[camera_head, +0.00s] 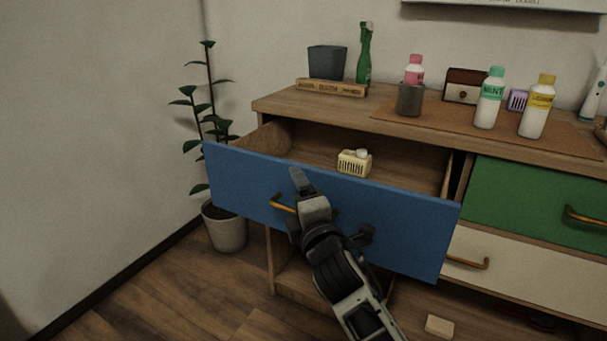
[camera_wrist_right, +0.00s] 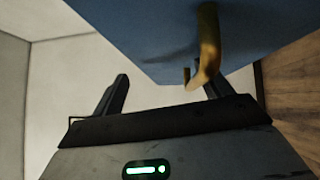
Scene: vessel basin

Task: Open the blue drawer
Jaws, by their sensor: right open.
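The blue drawer (camera_head: 400,225) stands pulled well out of the wooden cabinet in the head view, and its inside shows. A small cream slotted box (camera_head: 354,163) is inside it. The drawer's brass handle (camera_head: 283,204) is partly hidden behind my right gripper (camera_head: 297,200). In the right wrist view the blue front (camera_wrist_right: 200,30) fills the top and the handle (camera_wrist_right: 207,50) hangs between or just beyond the fingers of my right gripper (camera_wrist_right: 165,92). That gripper is open; I cannot tell whether it touches the handle. My left gripper is not in view.
A green drawer (camera_head: 520,200) and a cream drawer (camera_head: 520,275) are shut at the right. Bottles, a cup and a dark pot (camera_head: 327,62) stand on the cabinet top. A potted plant (camera_head: 225,225) stands at the left. A small block (camera_head: 439,326) lies on the floor.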

